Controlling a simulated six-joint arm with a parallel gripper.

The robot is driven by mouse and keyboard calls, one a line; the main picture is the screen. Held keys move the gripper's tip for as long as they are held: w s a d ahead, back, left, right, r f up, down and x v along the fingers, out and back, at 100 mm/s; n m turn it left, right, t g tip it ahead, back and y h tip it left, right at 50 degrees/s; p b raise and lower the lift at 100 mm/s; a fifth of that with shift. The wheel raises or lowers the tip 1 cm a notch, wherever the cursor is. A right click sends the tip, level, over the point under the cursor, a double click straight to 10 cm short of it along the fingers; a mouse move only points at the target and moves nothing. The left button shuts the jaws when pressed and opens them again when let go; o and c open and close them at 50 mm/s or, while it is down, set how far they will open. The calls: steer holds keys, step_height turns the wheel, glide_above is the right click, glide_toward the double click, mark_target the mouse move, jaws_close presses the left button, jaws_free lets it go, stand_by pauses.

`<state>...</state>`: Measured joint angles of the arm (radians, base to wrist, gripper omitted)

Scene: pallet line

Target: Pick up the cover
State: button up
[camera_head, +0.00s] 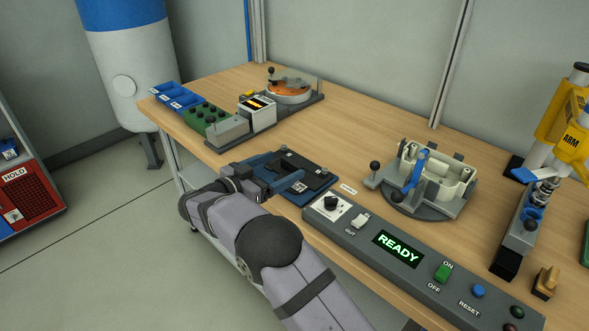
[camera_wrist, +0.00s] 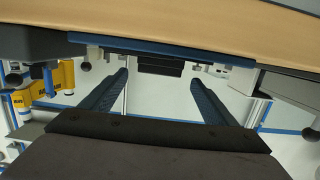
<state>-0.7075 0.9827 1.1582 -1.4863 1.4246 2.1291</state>
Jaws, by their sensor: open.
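A flat black piece, which looks like the cover (camera_head: 317,172), lies on a blue tray (camera_head: 325,190) near the front edge of the bench. My gripper (camera_head: 284,180) is at the tray's left side, low and level, with its blue fingers reaching over the tray toward the black piece. In the wrist view, the two fingers of my gripper (camera_wrist: 160,88) are spread wide with nothing between them. A dark block (camera_wrist: 160,66), likely part of the cover, shows beyond the fingertips beside the blue tray edge (camera_wrist: 160,46). I cannot tell whether a finger touches it.
A control panel (camera_head: 398,250) reading READY runs along the front edge, right of the tray. A round fixture with a cream housing (camera_head: 450,175) stands right of the tray. A station with an orange disc (camera_head: 288,91) is at the back left. Bare wood lies behind the tray.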

mark_target(290, 163)
steer(key=shift+p+x, duration=0.95)
steer(key=shift+x, duration=1.55)
steer(key=c, duration=1.1)
